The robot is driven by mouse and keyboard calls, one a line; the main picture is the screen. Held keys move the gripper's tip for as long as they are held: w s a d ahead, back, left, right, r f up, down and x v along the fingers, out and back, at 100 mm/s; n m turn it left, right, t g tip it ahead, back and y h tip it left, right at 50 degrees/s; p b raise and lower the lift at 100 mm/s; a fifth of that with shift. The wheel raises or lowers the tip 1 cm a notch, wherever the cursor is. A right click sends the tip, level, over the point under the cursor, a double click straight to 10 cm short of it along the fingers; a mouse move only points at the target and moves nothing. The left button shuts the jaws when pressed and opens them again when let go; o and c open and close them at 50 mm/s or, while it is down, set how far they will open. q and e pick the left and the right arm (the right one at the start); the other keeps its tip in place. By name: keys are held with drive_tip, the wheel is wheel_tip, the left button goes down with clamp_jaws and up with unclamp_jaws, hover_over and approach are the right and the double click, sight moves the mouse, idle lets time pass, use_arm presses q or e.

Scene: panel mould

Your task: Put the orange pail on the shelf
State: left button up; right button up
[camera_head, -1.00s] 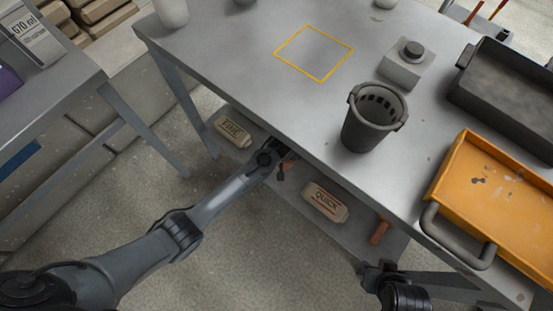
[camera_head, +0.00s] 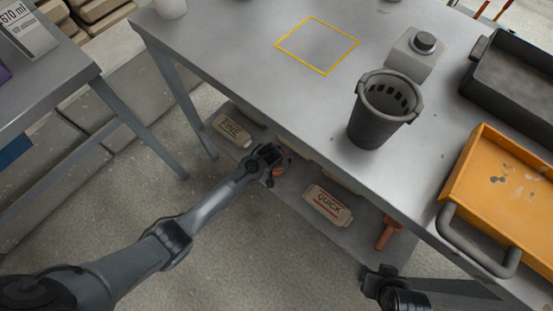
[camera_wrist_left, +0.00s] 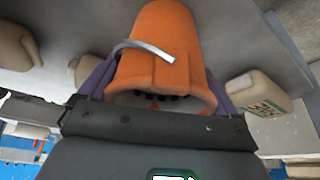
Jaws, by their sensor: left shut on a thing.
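The orange pail (camera_wrist_left: 160,55) fills the middle of the left wrist view, its wide mouth toward the bottom of the picture and a grey handle across its side. My left gripper (camera_head: 272,162) is shut on it, with purple fingers at both sides of the pail in the wrist view. Whether the pail touches the shelf cannot be told. My right gripper (camera_head: 378,280) is at the lower right, its fingers unclear.
On the lower shelf lie a FINE bag (camera_head: 232,130), a QUICK bag (camera_head: 328,205) and an orange-handled tool (camera_head: 388,233). The table (camera_head: 240,70) above carries a dark bucket (camera_head: 372,128), an orange tray (camera_head: 510,185) and a black tray (camera_head: 510,90). Its edge overhangs the shelf.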

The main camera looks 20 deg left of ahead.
use_arm(q)
drive_tip(key=shift+w, duration=0.15)
drive_tip(key=shift+f, duration=0.1)
drive_tip(key=o, duration=1.1)
drive_tip(key=p+v, duration=0.7)
drive_tip(key=v, duration=0.5)
drive_tip(key=s+a+r+m, duration=0.1)
drive_tip(key=s+r, duration=0.3)
drive_tip(key=s, duration=0.4)
drive_tip(key=s+a+r+m, duration=0.1)
drive_tip(key=s+a+r, duration=0.2)
drive_tip(key=s+r, duration=0.2)
drive_tip(key=s+a+r+g, duration=0.1)
drive_tip(key=s+r, duration=0.4)
drive_tip(key=s, duration=0.5)
drive_tip(key=shift+s+a+r+m+h, duration=0.2)
drive_tip(key=shift+s+a+m+h, duration=0.1)
drive_tip(key=shift+s+a+m, duration=0.1)
drive_tip(key=shift+w, duration=0.1)
